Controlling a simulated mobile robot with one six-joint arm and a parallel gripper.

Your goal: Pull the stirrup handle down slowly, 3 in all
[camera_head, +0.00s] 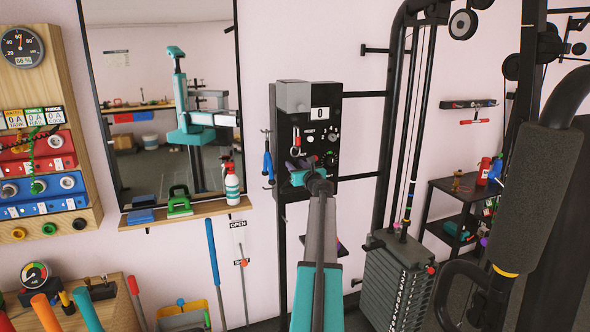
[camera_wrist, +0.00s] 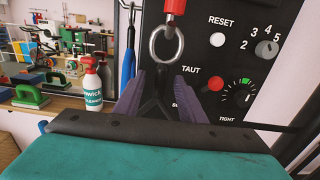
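A metal ring (camera_wrist: 166,45) under a red clip (camera_wrist: 175,8) hangs in front of the black panel in the wrist view. In the head view the red clip (camera_head: 297,136) hangs below the counter, which reads 0 (camera_head: 320,114). A dark Y-shaped piece (camera_wrist: 158,90), apparently the top of the stirrup handle, sits below the ring; its lower part is hidden by my gripper. My gripper's purple fingers (camera_wrist: 168,98) stand apart on either side of this piece, so it looks open. Contact cannot be told. In the head view my gripper (camera_head: 301,168) is in front of the panel.
The panel carries a RESET button (camera_wrist: 217,40) and two dials. A shelf (camera_head: 186,212) holds a spray bottle (camera_head: 232,184) and a green-handled tool (camera_head: 179,202). A weight stack (camera_head: 396,282) with cables stands at the right.

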